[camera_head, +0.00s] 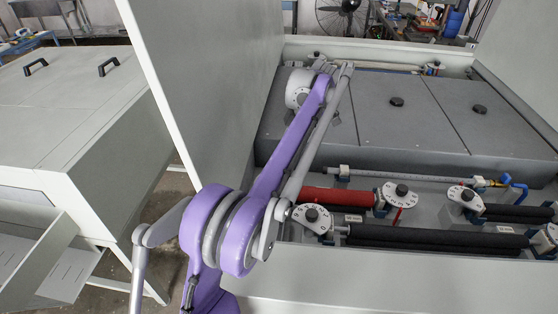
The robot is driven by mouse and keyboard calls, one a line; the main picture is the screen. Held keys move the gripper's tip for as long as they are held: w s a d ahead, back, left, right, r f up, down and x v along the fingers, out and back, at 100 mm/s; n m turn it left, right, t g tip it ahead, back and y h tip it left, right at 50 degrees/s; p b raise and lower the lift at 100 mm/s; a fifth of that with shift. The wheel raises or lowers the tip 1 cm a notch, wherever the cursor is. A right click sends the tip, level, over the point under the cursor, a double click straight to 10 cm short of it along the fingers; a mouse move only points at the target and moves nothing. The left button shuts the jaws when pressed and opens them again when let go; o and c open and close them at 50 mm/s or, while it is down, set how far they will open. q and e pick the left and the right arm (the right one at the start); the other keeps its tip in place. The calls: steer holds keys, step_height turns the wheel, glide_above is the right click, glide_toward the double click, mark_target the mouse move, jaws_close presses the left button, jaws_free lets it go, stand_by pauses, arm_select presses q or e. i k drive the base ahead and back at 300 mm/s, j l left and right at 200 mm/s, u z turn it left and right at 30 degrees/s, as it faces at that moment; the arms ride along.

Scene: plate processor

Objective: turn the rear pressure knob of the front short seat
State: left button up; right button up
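Several white dial plates with black knobs stand on the roller seats in the open machine. One dial knob (312,215) is at the near left, one (401,191) is at the right end of a short red roller (340,196), and one (467,195) is at the left of a short black roller (515,213). Another dial (552,232) is cut by the right edge. I cannot tell which is the rear one of the front short seat. My purple and grey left arm comes up from the lower left, folded over the machine's left side. Its fingers cannot be made out. My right gripper is not in view.
A long black roller (435,236) lies along the front. Grey covers (375,125) with black knobs lie behind the rollers. A tall light panel (205,90) stands at the left, with a grey cabinet (70,100) and an open drawer (40,245) beyond it.

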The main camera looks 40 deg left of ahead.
mark_target(399, 195)
steer(key=k+l, duration=0.8)
steer(key=l, duration=0.1)
